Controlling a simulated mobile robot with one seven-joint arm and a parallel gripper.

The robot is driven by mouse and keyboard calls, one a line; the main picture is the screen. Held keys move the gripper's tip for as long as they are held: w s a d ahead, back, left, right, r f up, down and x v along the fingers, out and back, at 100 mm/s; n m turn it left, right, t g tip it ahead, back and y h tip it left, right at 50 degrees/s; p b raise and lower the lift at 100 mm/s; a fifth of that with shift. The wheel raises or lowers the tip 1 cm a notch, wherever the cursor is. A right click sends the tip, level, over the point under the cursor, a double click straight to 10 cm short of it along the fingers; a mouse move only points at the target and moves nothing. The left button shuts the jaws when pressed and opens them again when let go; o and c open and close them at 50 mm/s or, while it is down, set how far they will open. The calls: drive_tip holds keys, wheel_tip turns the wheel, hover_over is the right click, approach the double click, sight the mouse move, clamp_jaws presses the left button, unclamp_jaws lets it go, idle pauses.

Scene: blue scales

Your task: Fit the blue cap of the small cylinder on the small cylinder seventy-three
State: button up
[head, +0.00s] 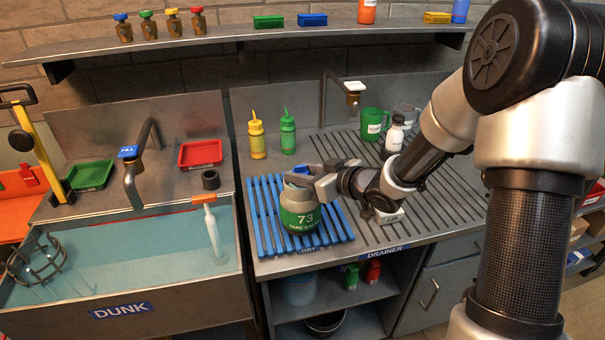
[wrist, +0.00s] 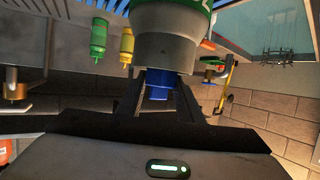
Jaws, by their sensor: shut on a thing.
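The small cylinder seventy-three (head: 300,218) stands upright on the blue slatted mat (head: 338,226), with a grey body and a green band marked 73. Its grey top also shows in the wrist view (wrist: 170,42), which looks upside down. My gripper (head: 305,180) is at the cylinder's top, reaching in from the right. It is shut on the blue cap (wrist: 158,92), one finger on each side. A little of the cap also shows in the head view (head: 300,171). The cap is in line with the cylinder's neck and looks against it; I cannot tell whether it is fully seated.
Yellow (head: 257,135) and green (head: 287,132) bottles stand behind the mat. The water-filled DUNK basin (head: 120,309) is at left. A tap (head: 352,90), a green mug (head: 373,124) and a white bottle (head: 395,134) are behind my arm.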

drive_tip(key=shift+s+d+f, duration=0.1)
drive_tip(key=shift+s+f, duration=0.05)
drive_tip(key=shift+f, duration=0.3)
drive_tip(key=o, duration=1.1)
drive_tip(key=shift+s+f, duration=0.1)
drive_tip(key=shift+f, duration=0.1)
drive_tip(key=shift+r, duration=0.1)
drive_tip(key=shift+w+r+p, duration=0.15)
drive_tip(key=shift+r+p, duration=0.95)
drive_tip(key=shift+r, duration=0.15)
drive_tip(key=shift+w+r+p, duration=0.1)
drive_tip(key=shift+r+p, duration=0.95)
drive_tip(key=shift+r, duration=0.2)
drive_tip(key=shift+c, duration=0.2)
clamp_jaws()
drive_tip(key=shift+f+b, duration=0.4)
drive_tip(key=shift+f, duration=0.1)
drive_tip(key=shift+r, duration=0.15)
